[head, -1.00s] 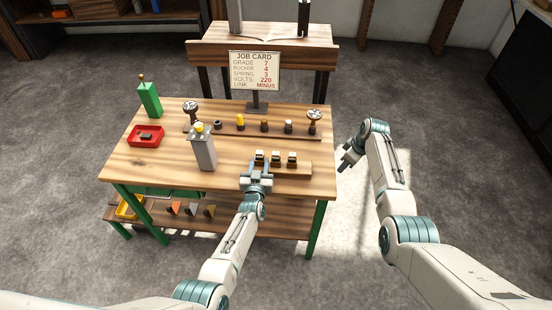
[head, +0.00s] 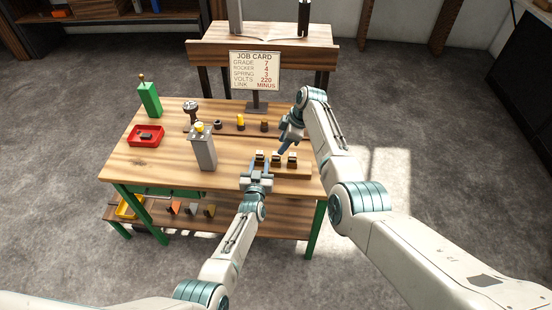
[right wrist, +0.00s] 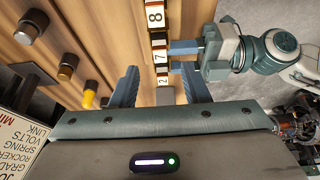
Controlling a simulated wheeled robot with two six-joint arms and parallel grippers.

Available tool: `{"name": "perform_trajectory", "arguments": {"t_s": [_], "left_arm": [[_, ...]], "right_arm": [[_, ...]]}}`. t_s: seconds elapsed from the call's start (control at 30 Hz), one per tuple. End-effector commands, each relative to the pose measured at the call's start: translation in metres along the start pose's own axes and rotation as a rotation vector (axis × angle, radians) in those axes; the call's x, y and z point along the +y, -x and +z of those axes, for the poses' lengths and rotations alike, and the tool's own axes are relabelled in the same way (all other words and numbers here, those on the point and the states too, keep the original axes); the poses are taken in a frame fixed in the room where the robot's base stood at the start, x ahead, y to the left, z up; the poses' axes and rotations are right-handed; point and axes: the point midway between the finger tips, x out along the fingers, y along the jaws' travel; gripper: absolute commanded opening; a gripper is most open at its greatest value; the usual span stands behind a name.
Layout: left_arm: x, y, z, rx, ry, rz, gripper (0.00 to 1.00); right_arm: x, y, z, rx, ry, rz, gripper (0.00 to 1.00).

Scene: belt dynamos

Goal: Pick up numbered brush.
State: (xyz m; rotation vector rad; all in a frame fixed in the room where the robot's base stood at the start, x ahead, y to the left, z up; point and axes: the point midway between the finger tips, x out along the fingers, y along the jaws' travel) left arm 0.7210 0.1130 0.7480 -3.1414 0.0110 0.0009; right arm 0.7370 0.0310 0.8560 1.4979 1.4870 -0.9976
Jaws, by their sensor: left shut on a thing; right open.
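A row of small dark brushes with white numbered faces stands on a wooden rack (head: 304,173). In the right wrist view they read 8 (right wrist: 155,15), 7 (right wrist: 161,56) and 2 (right wrist: 164,83). My left gripper (head: 258,165) is at the front of the rack, its fingers shut on the brush marked 7, partly hiding it; its fingers also show in the right wrist view (right wrist: 182,57). My right gripper (head: 285,150) is open and empty above the rack. In the right wrist view its fingers (right wrist: 160,83) are on both sides of the brush marked 2, with no contact visible.
Behind the rack are several knobs (head: 240,121) in a row and a job card (head: 255,70) reading grade 7. A grey box (head: 203,152) stands left of the rack.

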Motion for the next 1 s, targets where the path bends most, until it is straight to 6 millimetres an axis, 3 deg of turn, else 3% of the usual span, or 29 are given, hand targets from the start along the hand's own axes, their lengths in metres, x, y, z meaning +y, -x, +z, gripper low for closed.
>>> {"name": "perform_trajectory", "arguments": {"t_s": [0.5, 0.93, 1.0], "left_arm": [[0.0, -0.001, -0.001, 0.002, 0.001, -0.001, 0.0], [0.0, -0.001, -0.001, 0.002, 0.001, -0.001, 0.0], [0.0, -0.001, -0.001, 0.002, 0.001, -0.001, 0.0]], "right_arm": [[0.001, -0.045, 0.0, 0.0, 0.0, -0.002, 0.42], [0.0, -0.053, 0.001, 0.0, -0.001, 0.0, 0.42], [0.0, -0.053, 0.001, 0.0, -0.001, 0.0, 0.32]]}}
